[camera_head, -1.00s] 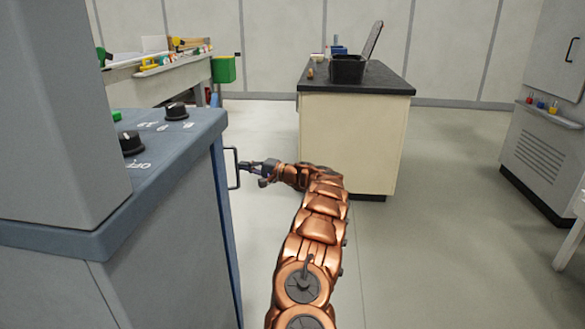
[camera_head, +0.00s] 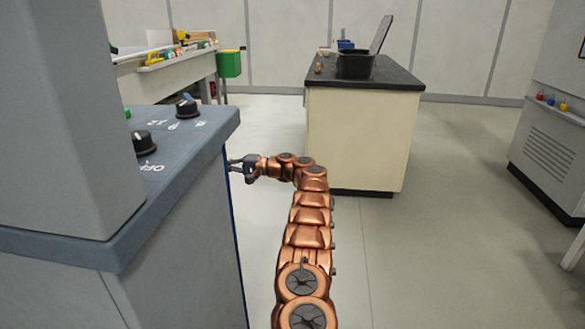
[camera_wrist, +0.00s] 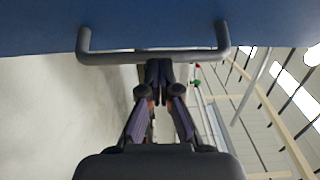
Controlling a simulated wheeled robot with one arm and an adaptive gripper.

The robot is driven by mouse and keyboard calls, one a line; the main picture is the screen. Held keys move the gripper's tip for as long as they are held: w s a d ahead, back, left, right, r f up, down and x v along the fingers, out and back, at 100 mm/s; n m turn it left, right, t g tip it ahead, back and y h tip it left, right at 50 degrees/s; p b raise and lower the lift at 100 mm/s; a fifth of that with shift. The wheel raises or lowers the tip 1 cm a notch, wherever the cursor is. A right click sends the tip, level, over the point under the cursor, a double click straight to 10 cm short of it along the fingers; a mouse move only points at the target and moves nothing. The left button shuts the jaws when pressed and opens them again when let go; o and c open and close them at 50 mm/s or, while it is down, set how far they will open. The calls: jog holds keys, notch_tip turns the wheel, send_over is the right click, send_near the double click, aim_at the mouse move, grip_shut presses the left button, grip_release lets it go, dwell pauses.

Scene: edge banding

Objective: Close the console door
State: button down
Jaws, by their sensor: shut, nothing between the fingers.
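The blue-grey console (camera_head: 185,215) stands at the left of the head view. Its door (camera_wrist: 200,20) fills the top of the wrist view as a blue panel with a dark bar handle (camera_wrist: 110,58). In the head view only a thin blue strip of the door (camera_head: 238,260) shows along the console's side, about flush with it; I cannot tell whether any gap is left. My gripper (camera_head: 230,163) is beside the console's right side. In the wrist view my gripper (camera_wrist: 160,66) is shut and empty, its fingertips at the middle of the handle bar. Contact is unclear.
Black knobs (camera_head: 187,107) sit on the console top. A cream cabinet with a dark worktop (camera_head: 400,82) holds a black bin (camera_head: 355,66). A workbench and green bin (camera_head: 229,64) are at the back left, a grey cabinet at the right. The middle floor is clear.

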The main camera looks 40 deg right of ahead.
jog(key=shift+w+a+r, duration=0.1)
jog(key=shift+w+a, duration=0.2)
jog(key=shift+a, duration=0.4)
jog(key=shift+w+a, duration=0.3)
jog(key=shift+a, duration=0.4)
jog(key=shift+w+a+n+g, duration=0.15)
jog(key=shift+w+a, duration=0.1)
jog(key=shift+a, duration=0.55)
jog(key=shift+w+a+n+g, duration=0.15)
jog(key=shift+w+a, duration=0.05)
jog(key=shift+a, duration=0.6)
jog(key=a+n+g+y+p, duration=0.1)
jog(key=a+n+g+y, duration=0.3)
jog(key=a, duration=1.3)
jog(key=shift+s+a+g, duration=0.15)
jog(key=shift+a+g, duration=0.15)
jog(key=shift+g, duration=0.6)
